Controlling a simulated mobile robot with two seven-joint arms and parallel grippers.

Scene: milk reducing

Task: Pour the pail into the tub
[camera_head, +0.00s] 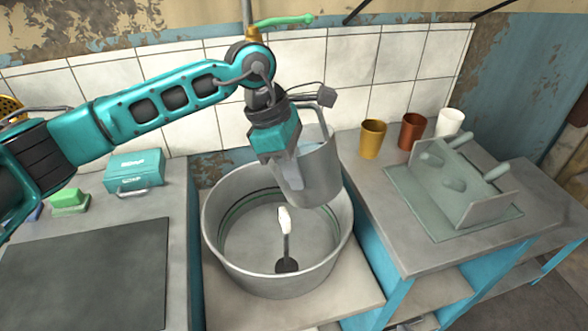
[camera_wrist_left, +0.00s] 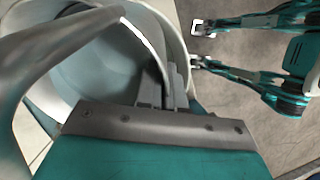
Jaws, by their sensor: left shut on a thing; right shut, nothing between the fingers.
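The pail (camera_head: 322,172) is a grey metal vessel, held over the back right part of the tub, and it looks slightly tilted. My left gripper (camera_head: 288,172) is shut on the pail at its rim and side. In the left wrist view the pail (camera_wrist_left: 70,85) fills the upper left, with a pale bluish inside; I cannot tell whether that is liquid. The tub (camera_head: 226,262) is a wide, round metal vessel below, its inside mostly visible. No stream shows between them. My right gripper (camera_wrist_left: 197,62) shows small in the left wrist view, shut and empty, away from the pail.
A white-and-dark utensil (camera_head: 286,240) stands in the tub. Yellow (camera_head: 372,139), brown (camera_head: 411,131) and white (camera_head: 450,122) cups and a grey rack (camera_head: 455,190) are on the right counter. A teal box (camera_head: 135,172) and green block (camera_head: 69,201) are on the left.

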